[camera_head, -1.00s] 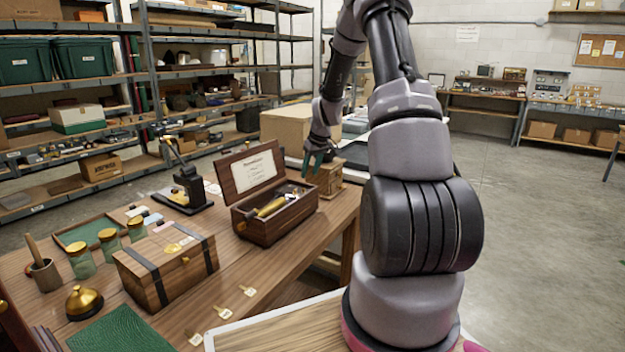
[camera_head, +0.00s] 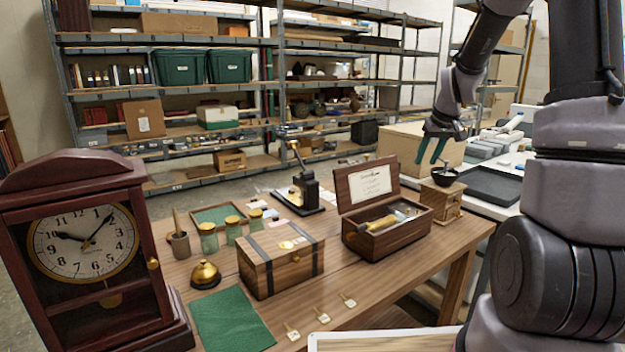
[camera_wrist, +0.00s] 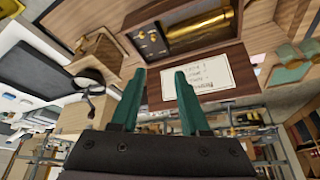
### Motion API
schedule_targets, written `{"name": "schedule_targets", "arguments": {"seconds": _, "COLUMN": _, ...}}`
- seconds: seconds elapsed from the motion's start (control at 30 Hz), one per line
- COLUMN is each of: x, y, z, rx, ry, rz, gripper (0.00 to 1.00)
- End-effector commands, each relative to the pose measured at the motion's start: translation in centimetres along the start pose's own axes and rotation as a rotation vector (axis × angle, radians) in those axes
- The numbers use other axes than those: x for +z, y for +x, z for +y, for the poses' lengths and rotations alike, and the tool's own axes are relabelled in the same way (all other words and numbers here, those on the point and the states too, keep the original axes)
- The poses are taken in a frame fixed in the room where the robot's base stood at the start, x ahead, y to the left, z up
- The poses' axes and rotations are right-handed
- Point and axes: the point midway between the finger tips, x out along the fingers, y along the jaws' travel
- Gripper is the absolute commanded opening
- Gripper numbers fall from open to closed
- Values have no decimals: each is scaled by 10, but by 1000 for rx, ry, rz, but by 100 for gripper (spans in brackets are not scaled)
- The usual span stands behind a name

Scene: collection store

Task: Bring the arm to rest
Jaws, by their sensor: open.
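My gripper (camera_head: 432,150) hangs at the end of my raised arm, above and behind the right part of the wooden table (camera_head: 400,262). Its two green fingers are apart with nothing between them; the wrist view shows them open too (camera_wrist: 157,95). Below it stands a small wooden coffee grinder (camera_head: 441,200) with a dark bowl on top. To the left of it, an open wooden case (camera_head: 385,240) holds a brass cylinder and small parts, with a paper label inside its raised lid. In the wrist view the case (camera_wrist: 190,65) appears upside down, clear of the fingers.
A mantel clock (camera_head: 85,250) stands at the left. A strapped chest (camera_head: 281,262), a brass bell (camera_head: 205,274), green-tinted jars and a green mat (camera_head: 232,320) share the table. A cardboard box (camera_head: 405,147) and a pale table with a dark tray (camera_head: 490,186) lie near the gripper.

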Motion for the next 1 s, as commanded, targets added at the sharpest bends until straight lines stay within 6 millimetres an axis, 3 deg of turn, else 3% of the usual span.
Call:
{"name": "schedule_targets", "arguments": {"seconds": 0.03, "x": 3, "y": -28, "z": -12, "rx": 4, "ry": 17, "rz": 18, "gripper": 45}}
{"name": "schedule_targets", "arguments": {"seconds": 0.2, "x": 30, "y": -106, "z": -47, "rx": -2, "ry": 109, "rz": 55, "gripper": 45}}
{"name": "schedule_targets", "arguments": {"seconds": 0.37, "x": 67, "y": -168, "z": -76, "rx": -21, "ry": 202, "rz": 93, "gripper": 45}}
{"name": "schedule_targets", "arguments": {"seconds": 0.5, "x": 108, "y": -212, "z": -98, "rx": -52, "ry": 286, "rz": 123, "gripper": 45}}
{"name": "schedule_targets", "arguments": {"seconds": 0.63, "x": 148, "y": -242, "z": -115, "rx": -88, "ry": 360, "rz": 146, "gripper": 45}}
{"name": "schedule_targets", "arguments": {"seconds": 0.8, "x": 184, "y": -261, "z": -126, "rx": -127, "ry": 428, "rz": 161, "gripper": 45}}
{"name": "schedule_targets", "arguments": {"seconds": 1.0, "x": 199, "y": -266, "z": -130, "rx": -144, "ry": 457, "rz": 163, "gripper": 45}}
